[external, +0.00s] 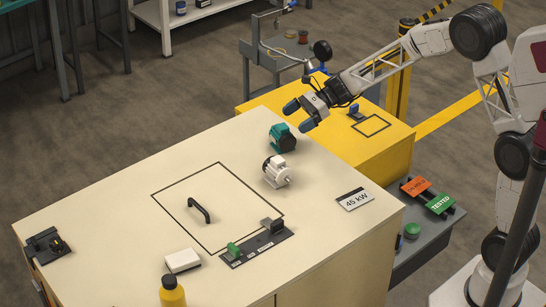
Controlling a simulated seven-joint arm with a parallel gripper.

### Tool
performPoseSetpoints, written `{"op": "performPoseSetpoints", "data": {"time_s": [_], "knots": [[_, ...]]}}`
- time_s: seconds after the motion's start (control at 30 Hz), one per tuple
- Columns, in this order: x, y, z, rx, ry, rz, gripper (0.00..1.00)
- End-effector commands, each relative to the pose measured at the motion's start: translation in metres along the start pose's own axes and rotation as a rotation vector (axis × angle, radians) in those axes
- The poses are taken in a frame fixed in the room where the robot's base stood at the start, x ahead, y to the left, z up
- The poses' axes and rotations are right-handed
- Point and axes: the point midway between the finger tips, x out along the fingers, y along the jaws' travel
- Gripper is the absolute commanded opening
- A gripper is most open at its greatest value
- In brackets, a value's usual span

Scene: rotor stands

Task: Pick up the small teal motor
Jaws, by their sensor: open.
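The small teal motor (283,137) sits on the cream bench top near its far right edge. It has a teal body with a dark end. My gripper (300,115) is above and slightly to the right of the teal motor in the picture, with its two blue-grey fingers apart. Nothing shows between the fingers. The gripper and the motor look apart, but the exact height gap cannot be told from this view.
A white motor (277,172) stands just in front of the teal one. A "45 KW" sign (355,199), a switch panel (257,244), a black handle (199,210), a white box (182,261) and a yellow bottle (172,292) are on the bench. A yellow table (390,137) adjoins behind.

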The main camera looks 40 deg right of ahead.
Motion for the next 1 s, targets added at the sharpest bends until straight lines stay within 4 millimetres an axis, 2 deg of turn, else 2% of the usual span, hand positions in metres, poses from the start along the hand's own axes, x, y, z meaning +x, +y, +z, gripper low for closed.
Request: {"op": "performPoseSetpoints", "data": {"time_s": [0.3,0.73,1.0], "knots": [[0.023,0.0,-0.001,0.0,0.0,0.001,1.0],[0.027,0.0,-0.001,0.0,0.001,0.001,1.0],[0.053,0.001,-0.003,0.0,0.001,0.002,1.0]]}}
